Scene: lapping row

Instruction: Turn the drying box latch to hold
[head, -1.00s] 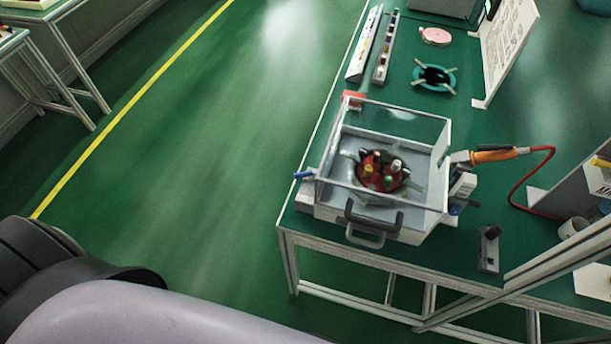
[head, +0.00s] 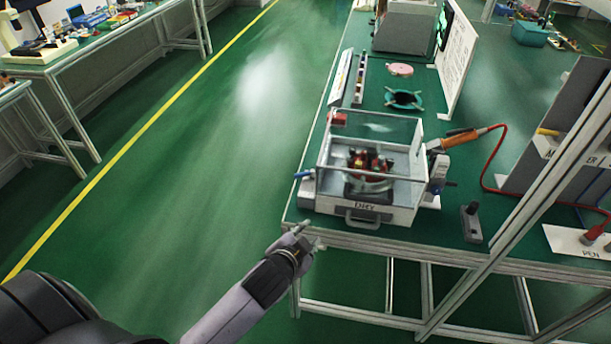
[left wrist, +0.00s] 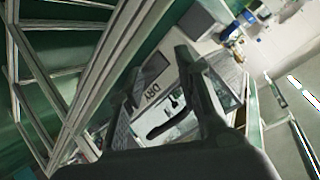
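The drying box (head: 403,215) stands at the near end of the green bench, a white box marked DRY with a clear cover and red parts inside. A small blue-tipped lever (head: 303,175) sticks out at its left side, and a blue knob (head: 437,187) shows at its right side. I cannot tell which is the latch, or its setting. My left gripper (head: 305,238) is below and left of the box, off the bench's front edge, apart from it. In the left wrist view its dark fingers (left wrist: 158,72) look spread and empty, with the DRY face beyond. My right gripper is not in view.
An orange-handled tool (head: 462,139) with a red cable lies right of the box. A small black switch unit (head: 471,222) stands near the front edge. A teal ring (head: 404,98) lies behind the box. A metal frame post (head: 540,170) rises at the right. The aisle floor left is clear.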

